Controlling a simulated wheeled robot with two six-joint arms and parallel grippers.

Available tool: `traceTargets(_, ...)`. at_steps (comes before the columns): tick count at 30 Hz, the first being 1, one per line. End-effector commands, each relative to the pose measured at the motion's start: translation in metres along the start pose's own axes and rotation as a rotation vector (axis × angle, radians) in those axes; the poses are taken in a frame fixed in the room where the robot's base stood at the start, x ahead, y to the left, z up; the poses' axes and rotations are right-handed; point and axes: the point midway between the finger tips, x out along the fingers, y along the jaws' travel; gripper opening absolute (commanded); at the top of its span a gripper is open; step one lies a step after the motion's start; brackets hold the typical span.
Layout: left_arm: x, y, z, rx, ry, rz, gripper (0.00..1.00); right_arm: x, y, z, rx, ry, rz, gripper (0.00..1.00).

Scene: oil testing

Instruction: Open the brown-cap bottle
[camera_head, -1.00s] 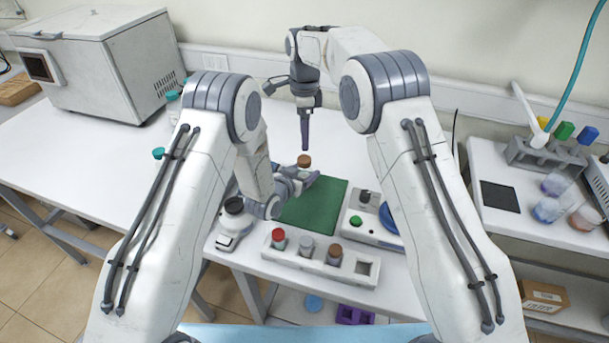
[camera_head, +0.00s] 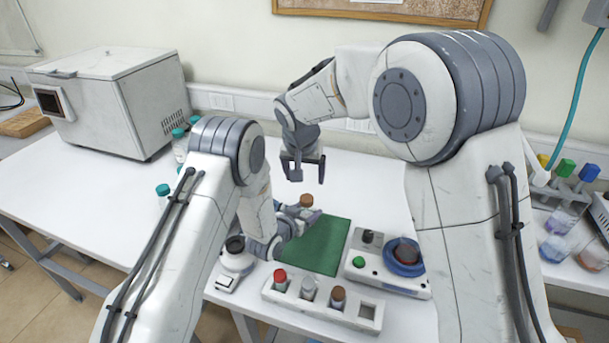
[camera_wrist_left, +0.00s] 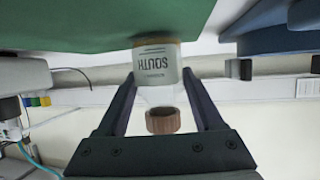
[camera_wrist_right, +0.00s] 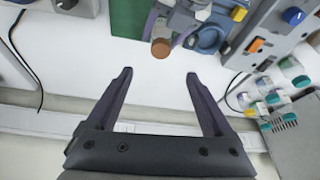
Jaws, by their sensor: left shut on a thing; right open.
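The brown-cap bottle is held above the green mat by my left gripper (camera_head: 300,212), which is shut on its body. Its brown cap (camera_head: 306,200) shows on top in the head view. In the left wrist view the labelled body (camera_wrist_left: 155,65) and the brown cap (camera_wrist_left: 162,120) sit between the fingers, upside down in the picture. My right gripper (camera_head: 303,172) is open and empty, above and behind the cap. In the right wrist view the cap (camera_wrist_right: 160,48) lies just beyond and between the open fingertips (camera_wrist_right: 158,76), not between the fingers.
The green mat (camera_head: 322,255) lies below. In front is a white rack (camera_head: 320,308) with red, grey and brown-capped vials and one empty slot. A device with a green knob and blue ring (camera_head: 390,268) stands right; a dark-topped device (camera_head: 235,258) stands left. Teal-capped bottles stand behind left.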

Motion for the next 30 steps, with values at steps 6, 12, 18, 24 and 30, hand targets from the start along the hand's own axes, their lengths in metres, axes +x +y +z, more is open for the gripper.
traceTargets(6,0.000,0.000,-0.001,0.000,0.002,0.000,0.00,0.011,0.000,0.004,-0.067,0.012,-0.006,0.85)
traceTargets(12,0.000,0.000,-0.001,0.000,0.002,0.000,0.00,0.048,0.000,0.004,-0.063,0.009,-0.005,0.85)
traceTargets(18,0.000,0.000,-0.001,0.000,0.002,0.000,0.00,0.085,0.000,0.003,-0.061,0.009,-0.006,0.85)
traceTargets(24,0.000,0.000,-0.001,0.000,0.002,0.000,0.00,0.109,-0.001,0.002,-0.062,0.011,-0.006,0.85)
traceTargets(30,0.000,0.000,-0.001,0.000,0.002,0.000,0.00,0.118,-0.002,0.002,-0.061,0.013,-0.008,0.85)
